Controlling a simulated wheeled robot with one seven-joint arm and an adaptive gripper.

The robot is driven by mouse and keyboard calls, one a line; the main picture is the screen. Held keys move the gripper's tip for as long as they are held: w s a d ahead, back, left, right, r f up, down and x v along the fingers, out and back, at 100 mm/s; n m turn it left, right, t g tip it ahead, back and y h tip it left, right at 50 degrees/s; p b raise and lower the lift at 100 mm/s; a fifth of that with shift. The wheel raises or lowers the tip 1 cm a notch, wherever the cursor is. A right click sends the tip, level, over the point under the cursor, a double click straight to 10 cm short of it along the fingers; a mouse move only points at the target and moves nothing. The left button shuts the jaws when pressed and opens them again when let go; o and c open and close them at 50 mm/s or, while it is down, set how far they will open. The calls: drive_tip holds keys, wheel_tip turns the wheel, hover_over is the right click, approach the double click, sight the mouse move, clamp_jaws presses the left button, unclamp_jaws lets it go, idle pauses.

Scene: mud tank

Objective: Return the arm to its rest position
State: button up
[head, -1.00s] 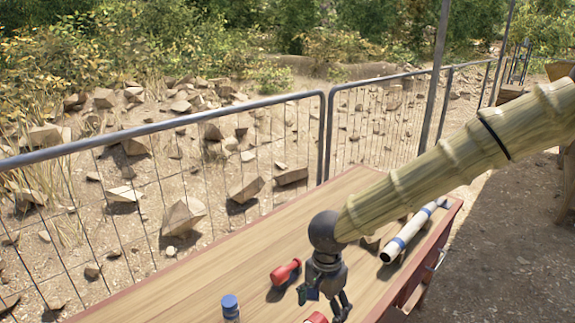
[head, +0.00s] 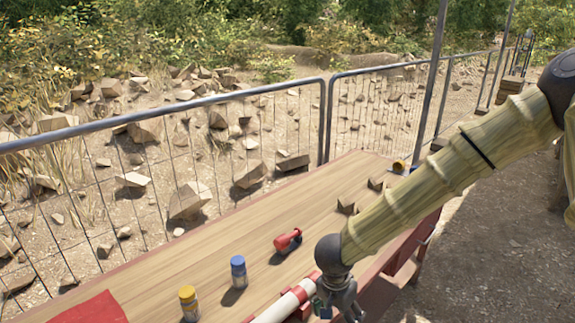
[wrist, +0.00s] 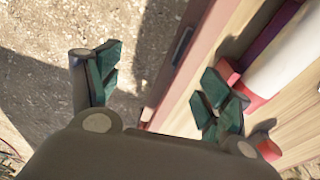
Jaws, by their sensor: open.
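My gripper (head: 338,303) is a dark grey hand at the end of my pale, bamboo-like arm (head: 440,180). In the head view it is at the table's right edge, beside a white tube with red bands (head: 287,307). In the wrist view my gripper (wrist: 165,85) has its green-padded fingers spread apart with nothing between them. The left finger is over the ground and the right finger is near the tube (wrist: 290,58). My arm reaches down from the upper right and hides part of the table.
The wooden table (head: 225,237) holds a red object (head: 287,240), a blue-capped bottle (head: 238,272), a yellow-capped bottle (head: 188,304), a red mat (head: 95,310) and brown blocks (head: 347,206). A metal fence (head: 200,95) runs behind it. Bare ground (head: 490,250) lies right.

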drive_tip(key=s+d+f+n, duration=0.1)
drive_tip(key=s+d+f, duration=0.2)
drive_tip(key=f, duration=0.3)
drive_tip(key=s+d+f+n+t+h, duration=0.1)
drive_tip(key=s+d+f+n, duration=0.1)
drive_tip(key=s+f, duration=0.3)
drive_tip(key=s+d+f+n, duration=0.1)
drive_tip(key=s+d+f, duration=0.15)
drive_tip(key=f, duration=0.35)
drive_tip(key=s+d+f+n+y, duration=0.1)
drive_tip(key=s+f, duration=0.3)
drive_tip(key=s, duration=0.4)
drive_tip(key=s+d+f+n+g+y, duration=0.1)
drive_tip(key=s+f+n, duration=0.2)
drive_tip(key=s, duration=0.6)
drive_tip(key=shift+s+d+f+g+y, duration=0.2)
drive_tip(key=shift+d+f+g+y, duration=0.1)
drive_tip(key=shift+d+f, duration=0.05)
